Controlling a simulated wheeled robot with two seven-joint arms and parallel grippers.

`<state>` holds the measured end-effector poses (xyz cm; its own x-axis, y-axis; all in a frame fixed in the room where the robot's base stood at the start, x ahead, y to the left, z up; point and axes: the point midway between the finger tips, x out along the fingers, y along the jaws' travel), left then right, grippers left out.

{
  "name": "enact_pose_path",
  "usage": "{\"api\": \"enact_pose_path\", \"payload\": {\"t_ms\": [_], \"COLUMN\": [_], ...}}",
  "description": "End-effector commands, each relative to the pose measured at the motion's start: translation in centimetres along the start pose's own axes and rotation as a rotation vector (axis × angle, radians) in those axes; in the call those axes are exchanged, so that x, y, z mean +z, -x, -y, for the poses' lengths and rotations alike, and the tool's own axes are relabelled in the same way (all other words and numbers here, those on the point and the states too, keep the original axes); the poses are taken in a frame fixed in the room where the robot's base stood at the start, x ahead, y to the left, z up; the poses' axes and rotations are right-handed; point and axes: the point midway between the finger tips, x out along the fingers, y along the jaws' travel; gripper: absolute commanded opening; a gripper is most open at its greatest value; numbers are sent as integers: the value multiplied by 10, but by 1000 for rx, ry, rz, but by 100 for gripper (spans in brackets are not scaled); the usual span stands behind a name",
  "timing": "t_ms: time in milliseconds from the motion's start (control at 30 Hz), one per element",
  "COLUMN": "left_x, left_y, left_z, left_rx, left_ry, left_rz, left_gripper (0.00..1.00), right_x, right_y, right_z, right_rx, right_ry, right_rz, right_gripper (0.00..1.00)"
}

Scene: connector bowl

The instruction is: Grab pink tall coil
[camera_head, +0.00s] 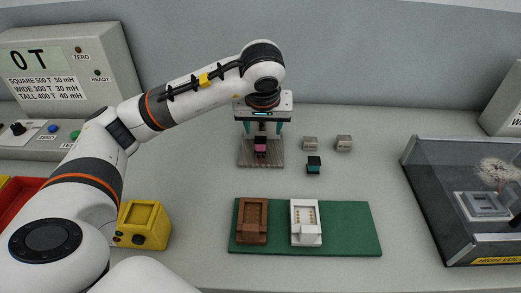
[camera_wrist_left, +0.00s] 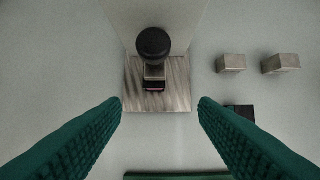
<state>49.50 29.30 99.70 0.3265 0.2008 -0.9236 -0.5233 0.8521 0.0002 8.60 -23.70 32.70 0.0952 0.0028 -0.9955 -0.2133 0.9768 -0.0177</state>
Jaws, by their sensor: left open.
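The pink coil (camera_head: 260,145) is a small pink and black piece on a wood-grained base plate (camera_head: 245,161). In the left wrist view only a thin pink edge of the coil (camera_wrist_left: 154,89) shows under a grey block and a black round knob (camera_wrist_left: 153,42). My left gripper (camera_head: 263,129) is above and in front of the plate, its teal fingers spread and empty. In the left wrist view the open fingers of the left gripper (camera_wrist_left: 160,106) point toward the plate on either side. My right gripper is not in view.
A teal and black coil (camera_head: 314,165) and two grey blocks (camera_head: 310,143) (camera_head: 343,143) lie right of the plate. A green mat (camera_head: 350,225) holds a brown tray (camera_head: 252,220) and a white tray (camera_head: 305,220). A yellow box (camera_head: 152,238) and a glass-covered case (camera_head: 440,190) flank them.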

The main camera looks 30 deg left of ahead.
Motion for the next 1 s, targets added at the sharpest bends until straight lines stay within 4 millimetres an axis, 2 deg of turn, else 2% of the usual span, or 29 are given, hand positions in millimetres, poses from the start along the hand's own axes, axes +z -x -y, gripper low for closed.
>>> {"api": "enact_pose_path", "payload": {"t_ms": [100, 433, 700, 1000], "left_x": [0, 3, 7, 7], "left_y": [-21, -50, -87, -92], "left_z": [-1, -4, -8, -8], "left_rx": [4, 2, 0, 0], "left_ry": [0, 2, 0, 0], "left_rz": [-5, -3, -2, 0], "left_gripper": [55, 55, 55, 53], "right_x": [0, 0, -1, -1], "right_y": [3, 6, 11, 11], "right_z": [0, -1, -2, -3], "right_rx": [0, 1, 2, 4], "right_ry": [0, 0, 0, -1], "right_rz": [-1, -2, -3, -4], "right_gripper": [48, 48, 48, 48]}}
